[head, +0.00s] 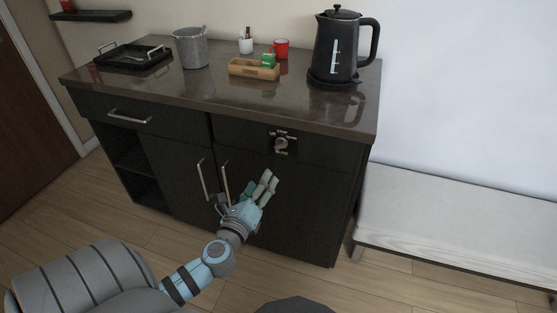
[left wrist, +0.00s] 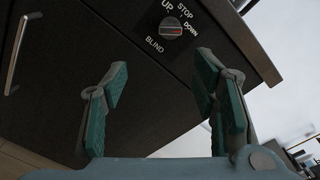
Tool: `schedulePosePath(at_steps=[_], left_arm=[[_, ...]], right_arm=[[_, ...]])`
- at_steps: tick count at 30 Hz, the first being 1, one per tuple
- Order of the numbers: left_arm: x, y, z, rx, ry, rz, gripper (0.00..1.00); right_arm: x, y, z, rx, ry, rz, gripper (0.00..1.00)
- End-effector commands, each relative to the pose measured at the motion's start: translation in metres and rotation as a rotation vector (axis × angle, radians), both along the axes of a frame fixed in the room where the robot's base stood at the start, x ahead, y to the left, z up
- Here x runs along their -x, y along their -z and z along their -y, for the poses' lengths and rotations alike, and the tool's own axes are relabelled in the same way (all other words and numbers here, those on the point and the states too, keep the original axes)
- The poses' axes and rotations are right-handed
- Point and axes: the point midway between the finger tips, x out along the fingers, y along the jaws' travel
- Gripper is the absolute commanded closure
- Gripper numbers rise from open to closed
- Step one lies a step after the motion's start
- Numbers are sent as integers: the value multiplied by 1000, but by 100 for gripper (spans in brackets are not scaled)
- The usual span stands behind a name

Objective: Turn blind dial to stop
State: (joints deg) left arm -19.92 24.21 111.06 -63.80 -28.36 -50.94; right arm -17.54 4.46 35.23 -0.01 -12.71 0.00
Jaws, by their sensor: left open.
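The blind dial (head: 281,144) is a small round silver knob on the dark front panel of the cabinet, below the counter's right half. In the left wrist view the dial (left wrist: 171,27) is near the top, with the printed words UP, STOP and DOWN around it and BLIND at its lower left. A reddish mark shows on its face, but its exact pointing is too small to tell. My left gripper (head: 262,184) is open and empty, below the dial and apart from it. In the left wrist view its fingers (left wrist: 162,73) are spread wide below the dial. My right gripper is out of view.
The cabinet counter (head: 225,103) holds a black kettle (head: 335,50), a wooden caddy (head: 254,70), a red mug (head: 281,48), a metal bucket (head: 191,48) and a black tray (head: 121,62). Long door handles (head: 202,180) stand out just left of my gripper. A white bench (head: 450,219) is at the right.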

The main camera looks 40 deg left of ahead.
Motion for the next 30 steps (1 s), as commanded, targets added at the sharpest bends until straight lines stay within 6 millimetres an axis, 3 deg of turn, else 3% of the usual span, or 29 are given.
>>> schedulePosePath(at_steps=[3, 12, 18, 29, 30], left_arm=[[-13, -17, 0, -55, 8, 28, 47], [-91, -17, -26, -47, 9, 28, 47], [-129, -15, -40, -45, 9, 25, 47], [-138, -17, -43, -44, 11, 25, 47], [-138, -17, -43, -44, 11, 25, 51]], right_arm=[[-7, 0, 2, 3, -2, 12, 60], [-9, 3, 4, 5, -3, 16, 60], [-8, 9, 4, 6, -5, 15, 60], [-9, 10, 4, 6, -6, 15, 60], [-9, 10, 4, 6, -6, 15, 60]])
